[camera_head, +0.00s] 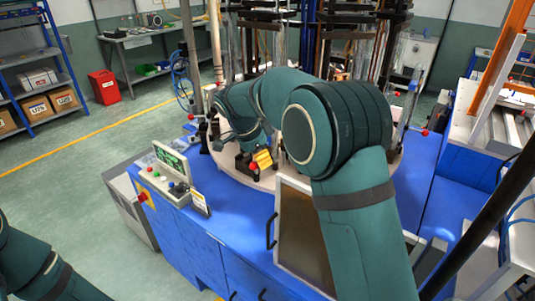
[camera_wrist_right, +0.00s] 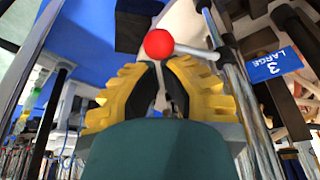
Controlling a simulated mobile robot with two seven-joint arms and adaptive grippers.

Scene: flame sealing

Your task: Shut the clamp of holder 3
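A blue label reading "3 LARGE" (camera_wrist_right: 274,65) shows at the right of the right wrist view. Near it a clamp lever ends in a red ball (camera_wrist_right: 158,43), with a metal rod running right from the ball. My right gripper (camera_wrist_right: 160,68) has yellow ribbed fingers with dark inner sides. Its fingertips come close together right at the ball, which looks whole and not enclosed by them. I cannot tell whether they touch it. My left gripper is outside the view.
A control box (camera_head: 172,173) with buttons and a screen stands on the blue bench (camera_head: 222,210). Tall dark fixtures (camera_head: 345,40) rise behind my arm.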

